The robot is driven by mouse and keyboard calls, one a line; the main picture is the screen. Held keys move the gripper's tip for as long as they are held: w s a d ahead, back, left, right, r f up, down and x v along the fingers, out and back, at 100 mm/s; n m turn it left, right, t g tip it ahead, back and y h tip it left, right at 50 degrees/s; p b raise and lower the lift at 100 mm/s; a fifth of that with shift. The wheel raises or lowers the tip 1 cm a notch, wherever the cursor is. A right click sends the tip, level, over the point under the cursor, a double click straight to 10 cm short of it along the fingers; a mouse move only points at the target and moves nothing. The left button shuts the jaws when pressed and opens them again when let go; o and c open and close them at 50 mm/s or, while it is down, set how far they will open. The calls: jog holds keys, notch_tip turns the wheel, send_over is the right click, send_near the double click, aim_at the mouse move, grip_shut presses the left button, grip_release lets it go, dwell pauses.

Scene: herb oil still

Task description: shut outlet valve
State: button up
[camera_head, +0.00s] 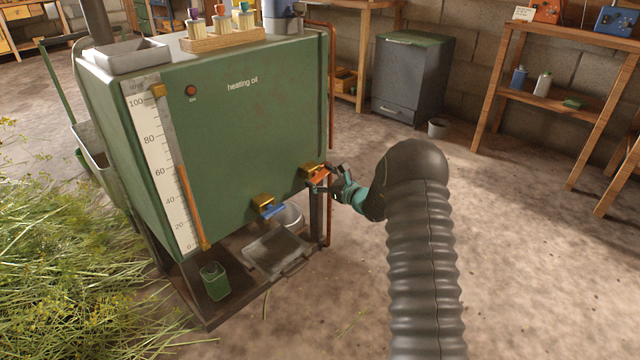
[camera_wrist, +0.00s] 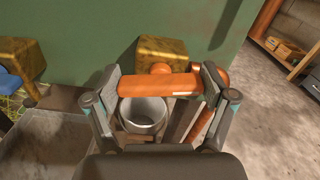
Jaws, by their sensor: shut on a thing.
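The green heating oil tank (camera_head: 240,120) has two brass valves low on its front face. The right valve has an orange handle (camera_wrist: 160,85), and its brass body (camera_wrist: 162,50) shows behind the handle in the wrist view. My gripper (camera_head: 326,180) is at this right valve. In the wrist view my gripper (camera_wrist: 160,86) has its two fingers closed on the ends of the orange handle, which lies about level across the picture. The left valve has a blue handle (camera_head: 273,211), which also shows at the left edge of the wrist view (camera_wrist: 14,86). No label naming the outlet valve is readable.
A grey bucket (camera_wrist: 143,115) stands below the valves. A copper pipe (camera_head: 330,100) runs down the tank's right side. Open floor lies to the right.

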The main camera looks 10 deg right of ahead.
jog(key=n+b, duration=0.2)
jog(key=b, duration=0.1)
jog(key=shift+f+n, duration=0.25)
jog(key=shift+n, duration=0.15)
jog(key=n, duration=0.1)
jog(key=n+b, duration=0.1)
jog(key=n, duration=0.1)
jog(key=shift+r+n, duration=0.2)
jog(key=shift+n, duration=0.1)
jog(key=n, duration=0.4)
jog(key=shift+n, duration=0.3)
jog(key=n, duration=0.4)
jog(key=shift+f+n, duration=0.15)
jog(key=shift+n, duration=0.25)
jog(key=shift+s, duration=0.1)
jog(key=o, duration=1)
jog(key=shift+a, duration=0.1)
jog(key=v, duration=1.2)
